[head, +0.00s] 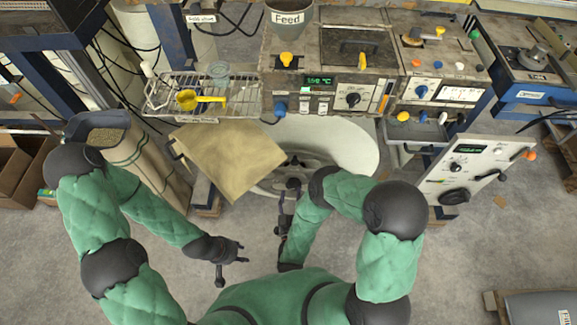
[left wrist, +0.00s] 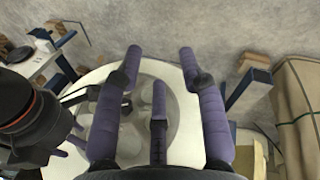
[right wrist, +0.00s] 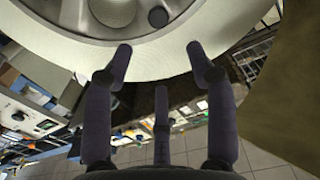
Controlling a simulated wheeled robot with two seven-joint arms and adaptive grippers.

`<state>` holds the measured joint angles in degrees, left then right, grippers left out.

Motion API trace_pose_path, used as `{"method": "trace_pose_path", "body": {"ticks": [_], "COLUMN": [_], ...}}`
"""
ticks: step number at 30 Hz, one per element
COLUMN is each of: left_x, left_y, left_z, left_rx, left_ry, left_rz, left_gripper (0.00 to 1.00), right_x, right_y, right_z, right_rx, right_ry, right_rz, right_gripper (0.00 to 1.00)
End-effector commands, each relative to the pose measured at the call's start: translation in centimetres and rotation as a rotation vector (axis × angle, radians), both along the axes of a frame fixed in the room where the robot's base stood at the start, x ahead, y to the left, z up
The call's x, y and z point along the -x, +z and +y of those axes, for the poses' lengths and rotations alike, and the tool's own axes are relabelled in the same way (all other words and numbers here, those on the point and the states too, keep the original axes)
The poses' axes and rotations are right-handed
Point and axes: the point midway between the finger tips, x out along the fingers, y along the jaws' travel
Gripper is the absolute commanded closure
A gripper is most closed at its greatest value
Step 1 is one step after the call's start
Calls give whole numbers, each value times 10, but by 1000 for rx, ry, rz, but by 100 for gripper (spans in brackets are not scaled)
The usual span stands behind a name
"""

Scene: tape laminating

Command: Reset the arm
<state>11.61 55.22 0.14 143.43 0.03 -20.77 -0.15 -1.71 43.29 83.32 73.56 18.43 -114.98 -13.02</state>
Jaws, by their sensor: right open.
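My left gripper (head: 232,260) is at the lower middle of the head view, over bare floor in front of the tan sheet. Neither gripper visibly touches anything.
A tan sheet (head: 228,158) lies at the front left of the bench, beside a grain sack (head: 150,160). A round white base (head: 345,145) stands under the control bench (head: 330,60). A tilted control panel (head: 475,175) is at right. Grey floor (head: 470,270) is open at lower right.

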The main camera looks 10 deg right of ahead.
Motion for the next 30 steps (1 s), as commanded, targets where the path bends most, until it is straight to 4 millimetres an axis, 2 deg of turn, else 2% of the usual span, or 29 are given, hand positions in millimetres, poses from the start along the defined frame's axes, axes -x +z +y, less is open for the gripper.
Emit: {"method": "trace_pose_path", "body": {"ticks": [7,11,16,20,25,30], "left_x": [0,0,0,0,0,0], "left_y": [0,1,4,6,8,11], "left_z": [0,0,0,0,0,0], "left_rx": [0,0,0,0,0,0], "left_ry": [0,0,0,0,0,0], "left_rz": [0,0,0,0,0,0], "left_gripper": [60,60,60,60,60,60], "right_x": [-1,-10,-32,-38,-25,8], "right_y": [0,-8,-36,-58,-76,-81], "right_z": [0,0,2,6,12,18], "right_rx": [-2,-30,-132,-227,-346,-457], "right_ry": [1,15,68,119,179,234], "right_rz": [4,54,249,438,686,936], "right_gripper": [44,44,44,44,44,44]}}
